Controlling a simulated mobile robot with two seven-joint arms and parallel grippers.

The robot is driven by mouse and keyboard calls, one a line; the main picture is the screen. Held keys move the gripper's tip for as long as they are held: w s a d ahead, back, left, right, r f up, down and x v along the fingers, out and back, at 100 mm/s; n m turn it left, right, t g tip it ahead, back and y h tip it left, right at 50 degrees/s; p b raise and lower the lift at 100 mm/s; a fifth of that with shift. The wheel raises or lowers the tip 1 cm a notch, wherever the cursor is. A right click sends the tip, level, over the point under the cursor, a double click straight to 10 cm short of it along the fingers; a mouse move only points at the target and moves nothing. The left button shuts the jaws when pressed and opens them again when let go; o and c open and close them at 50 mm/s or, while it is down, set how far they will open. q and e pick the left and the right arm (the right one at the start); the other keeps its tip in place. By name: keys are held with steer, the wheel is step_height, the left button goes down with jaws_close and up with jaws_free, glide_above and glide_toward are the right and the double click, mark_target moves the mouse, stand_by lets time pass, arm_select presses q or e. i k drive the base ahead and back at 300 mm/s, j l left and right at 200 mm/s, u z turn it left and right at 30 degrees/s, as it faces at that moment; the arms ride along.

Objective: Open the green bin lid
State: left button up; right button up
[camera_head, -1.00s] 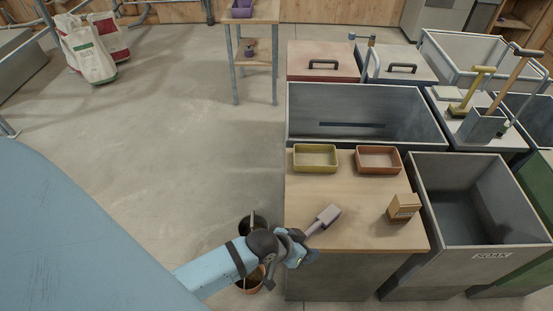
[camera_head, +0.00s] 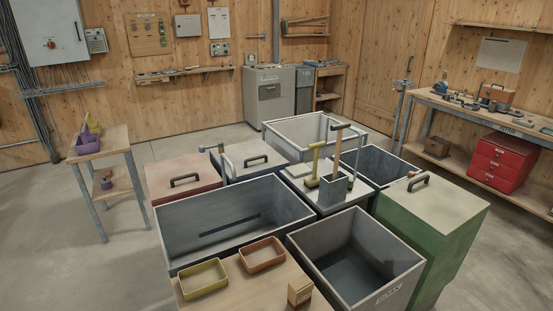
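The green bin (camera_head: 440,247) stands at the right of the bin cluster. Its pale lid (camera_head: 435,205) lies flat and closed on top. A black handle (camera_head: 418,181) with a brownish piece beside it sits near the lid's far left edge. Neither of my grippers shows in the head view now, so I cannot see whether they are open or shut.
The open grey soak bin (camera_head: 388,295) stands left of the green bin. A caddy with upright tools (camera_head: 334,190) is behind it. A small wooden table (camera_head: 222,308) holds two trays and a box. Floor is clear toward the right (camera_head: 490,262).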

mark_target(444, 206)
steer(key=i+l+u, duration=0.1)
steer(key=l, duration=0.3)
steer(key=i+l+u, duration=0.1)
steer(key=i+l, duration=0.2)
steer(key=i+l+u, duration=0.1)
steer(key=l, duration=0.45)
steer(key=i+l+u, duration=0.15)
steer(key=l, duration=0.3)
steer(key=i+l+u, duration=0.1)
steer(key=i+l, duration=0.15)
steer(key=l, duration=0.2)
steer(key=i+l+u, duration=0.1)
steer(key=l, duration=0.4)
steer(key=i+l+u, duration=0.1)
steer(key=l, duration=0.35)
steer(key=i+l+u, duration=0.1)
steer(key=l, duration=0.4)
steer(key=i, duration=0.05)
